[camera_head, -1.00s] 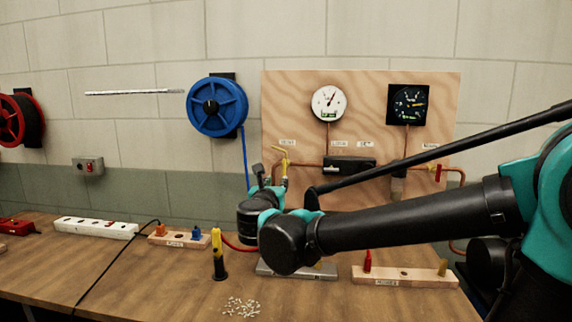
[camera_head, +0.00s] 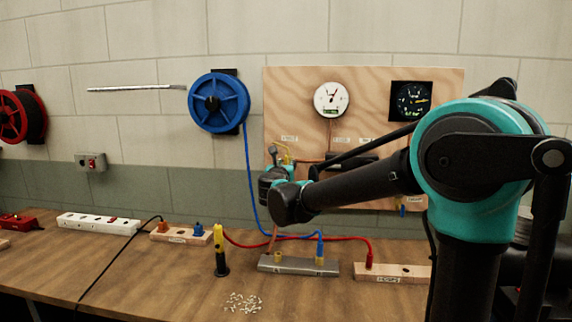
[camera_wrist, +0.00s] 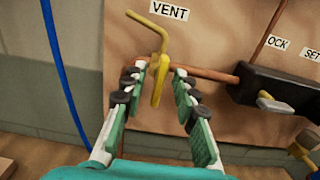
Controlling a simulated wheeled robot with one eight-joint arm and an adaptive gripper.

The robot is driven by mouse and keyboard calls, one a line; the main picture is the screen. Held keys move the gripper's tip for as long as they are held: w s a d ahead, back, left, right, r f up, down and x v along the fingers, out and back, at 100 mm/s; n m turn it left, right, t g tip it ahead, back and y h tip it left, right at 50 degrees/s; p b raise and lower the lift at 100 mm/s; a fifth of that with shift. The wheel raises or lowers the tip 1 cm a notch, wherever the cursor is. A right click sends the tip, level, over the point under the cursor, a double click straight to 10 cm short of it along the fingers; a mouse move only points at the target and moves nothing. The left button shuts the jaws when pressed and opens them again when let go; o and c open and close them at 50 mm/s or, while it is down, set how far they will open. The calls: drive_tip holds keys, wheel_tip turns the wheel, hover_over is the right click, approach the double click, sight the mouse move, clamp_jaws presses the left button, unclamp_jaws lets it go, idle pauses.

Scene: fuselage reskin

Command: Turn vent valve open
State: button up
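The vent valve (camera_wrist: 158,78) is yellow with a bent lever, on a copper pipe below the VENT label (camera_wrist: 169,12) in the wrist view. My gripper (camera_wrist: 160,70) is open, its two green-padded fingers on either side of the valve's yellow lower part. A small gap shows between each fingertip and it, though I cannot judge the depth. The bent lever rises to the upper left, beyond the fingertips. In the head view, the valve (camera_head: 284,149) is small and partly hidden behind my gripper (camera_head: 276,158).
A black block (camera_wrist: 275,92) with a pale lever sits right of the valve on the plywood panel (camera_head: 290,95). A blue hose (camera_wrist: 62,70) hangs at left. Gauges (camera_head: 331,100) are above. The bench (camera_head: 120,270) below holds a metal block (camera_head: 298,266) and a yellow-black tool (camera_head: 220,250).

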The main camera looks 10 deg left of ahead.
drive_tip(key=shift+w, duration=0.8)
drive_tip(key=shift+c, duration=0.3)
clamp_jaws()
